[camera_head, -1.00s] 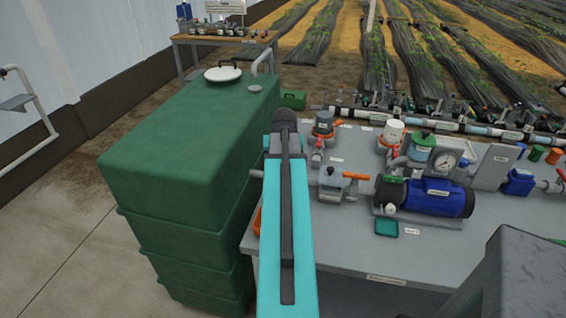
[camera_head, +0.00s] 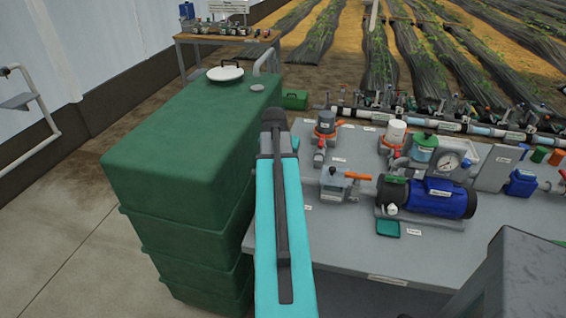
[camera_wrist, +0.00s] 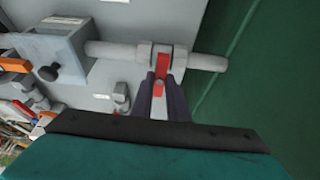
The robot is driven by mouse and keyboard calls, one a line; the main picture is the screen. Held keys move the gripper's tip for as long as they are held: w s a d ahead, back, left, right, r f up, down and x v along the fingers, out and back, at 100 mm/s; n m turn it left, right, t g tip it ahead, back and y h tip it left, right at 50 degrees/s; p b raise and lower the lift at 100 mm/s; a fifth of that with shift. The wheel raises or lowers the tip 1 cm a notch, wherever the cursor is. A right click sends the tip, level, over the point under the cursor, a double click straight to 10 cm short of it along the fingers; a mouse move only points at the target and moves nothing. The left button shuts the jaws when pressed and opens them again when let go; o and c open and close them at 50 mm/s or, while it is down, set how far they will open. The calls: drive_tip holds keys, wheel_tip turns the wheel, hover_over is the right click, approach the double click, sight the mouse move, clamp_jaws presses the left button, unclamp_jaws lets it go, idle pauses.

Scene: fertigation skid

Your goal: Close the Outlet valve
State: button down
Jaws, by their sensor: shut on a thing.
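In the wrist view a valve (camera_wrist: 153,52) with a red handle (camera_wrist: 162,64) sits on a grey pipe (camera_wrist: 208,61) beside the green tank (camera_wrist: 262,75). The handle points crosswise to the pipe. My gripper (camera_wrist: 160,84) is shut on the red handle, with its two dark fingers on either side of it. The fingers hide part of the handle. No readable label marks this valve as the outlet. In the head view my arm hides the valve and the gripper.
A filter-like box (camera_wrist: 57,50) with a black knob stands on the pipe line. On the grey bench (camera_head: 340,245) are a blue pump (camera_head: 432,198), a gauge (camera_head: 447,162) and other red-handled valves. The green tank stands left of the bench.

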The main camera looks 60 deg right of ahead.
drive_tip(key=c, duration=1.7)
unclamp_jaws()
drive_tip(key=shift+r, duration=0.1)
drive_tip(key=shift+b+v, duration=1.05)
drive_tip(key=shift+v, duration=5.75)
drive_tip(key=shift+s+r, duration=0.1)
